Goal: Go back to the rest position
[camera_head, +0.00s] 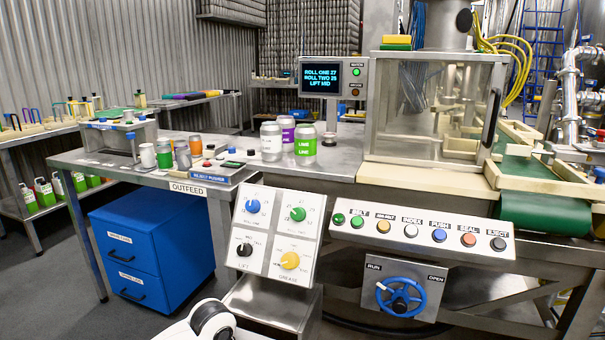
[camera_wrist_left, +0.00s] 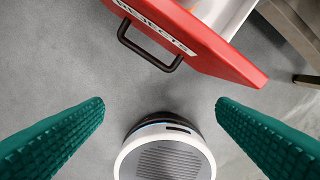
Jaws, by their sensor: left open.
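My left gripper (camera_wrist_left: 160,102) shows in the left wrist view as two green ribbed fingers spread wide apart, with nothing between them. It hangs over bare grey floor, beside a red drawer front (camera_wrist_left: 205,45) with a black handle. Neither gripper shows in the head view. Only a white and black part of my own body shows at its bottom edge. My right gripper is in neither view.
The slanted dial panel (camera_head: 282,236), button panel (camera_head: 425,228) and blue handwheel (camera_head: 400,297) stand close in front. The outfeed table (camera_head: 110,172) is at left, above a blue drawer cabinet (camera_head: 133,262). Several cans stand on the bench. Grey floor (camera_head: 60,290) is clear at lower left.

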